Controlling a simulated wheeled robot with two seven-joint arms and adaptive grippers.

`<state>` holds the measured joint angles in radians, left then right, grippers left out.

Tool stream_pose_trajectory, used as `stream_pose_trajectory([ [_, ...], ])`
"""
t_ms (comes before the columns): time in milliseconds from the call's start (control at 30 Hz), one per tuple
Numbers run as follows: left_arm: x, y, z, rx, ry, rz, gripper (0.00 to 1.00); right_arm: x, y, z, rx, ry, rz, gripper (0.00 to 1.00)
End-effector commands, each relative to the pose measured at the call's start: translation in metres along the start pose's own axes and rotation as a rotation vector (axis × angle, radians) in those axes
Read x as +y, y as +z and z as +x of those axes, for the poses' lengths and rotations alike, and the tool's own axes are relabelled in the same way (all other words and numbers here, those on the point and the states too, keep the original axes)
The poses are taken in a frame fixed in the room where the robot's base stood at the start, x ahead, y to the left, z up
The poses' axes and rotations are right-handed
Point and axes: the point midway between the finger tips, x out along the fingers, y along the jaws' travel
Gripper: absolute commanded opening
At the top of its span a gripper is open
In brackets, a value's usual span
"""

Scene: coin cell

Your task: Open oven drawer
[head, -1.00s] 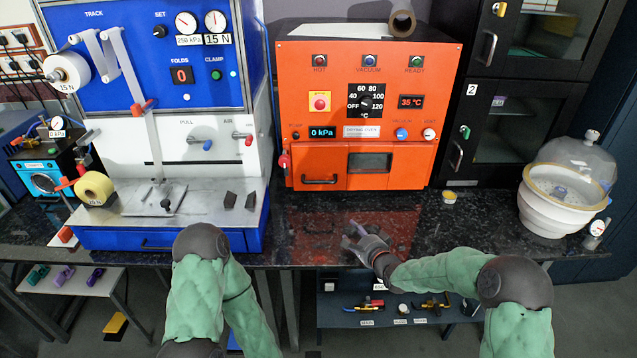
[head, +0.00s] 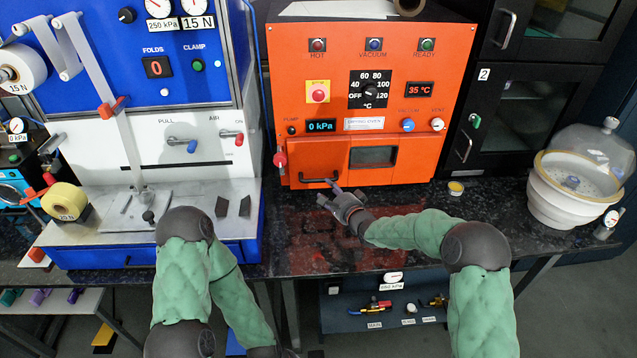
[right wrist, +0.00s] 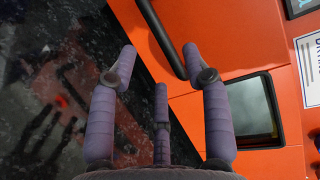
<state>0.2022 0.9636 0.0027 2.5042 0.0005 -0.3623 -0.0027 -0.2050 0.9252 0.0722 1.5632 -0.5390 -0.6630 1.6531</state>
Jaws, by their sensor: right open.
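The orange drying oven (head: 460,60) stands on the bench. The drawer looks flush with the oven. My right gripper (head: 328,196) is open and empty, just in front of the handle's right end. In the right wrist view, the handle (right wrist: 163,38) shows between the spread purple fingertips; I cannot tell whether they touch it. The window (right wrist: 253,112) is right of the fingers. My left arm hangs down, its gripper out of view.
A blue and white peel-test machine (head: 100,150) stands left of the oven. A red-handled valve (head: 280,158) is at the oven's left edge. A small yellow-lidded jar (head: 456,188) and a white desiccator (head: 565,205) stand to the right. The dark bench top (head: 300,235) before the oven is clear.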

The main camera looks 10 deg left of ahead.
Motion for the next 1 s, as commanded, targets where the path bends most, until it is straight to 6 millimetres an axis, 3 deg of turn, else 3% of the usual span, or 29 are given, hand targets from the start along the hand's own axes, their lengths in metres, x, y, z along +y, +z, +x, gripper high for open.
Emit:
stream_pose_trajectory([
  [200, -0.004, -0.001, 0.012, 0.001, 0.0, 0.0, 0.4, 0.003, 0.0, 0.038, 0.0, -0.001, -0.001, 0.49],
  [400, -0.006, -0.001, 0.017, 0.001, 0.0, 0.0, 0.4, 0.003, 0.0, 0.062, 0.0, 0.0, 0.0, 0.49],
  [600, -0.007, -0.001, 0.019, 0.001, 0.0, 0.0, 0.4, 0.001, 0.0, 0.073, 0.0, 0.0, 0.0, 0.49],
  [933, -0.007, -0.001, 0.019, 0.001, 0.0, 0.0, 0.4, 0.001, 0.0, 0.074, 0.001, 0.001, 0.0, 0.49],
  [1000, -0.007, -0.001, 0.019, 0.001, 0.0, 0.0, 0.4, 0.001, 0.0, 0.074, 0.001, 0.001, 0.0, 0.29],
])
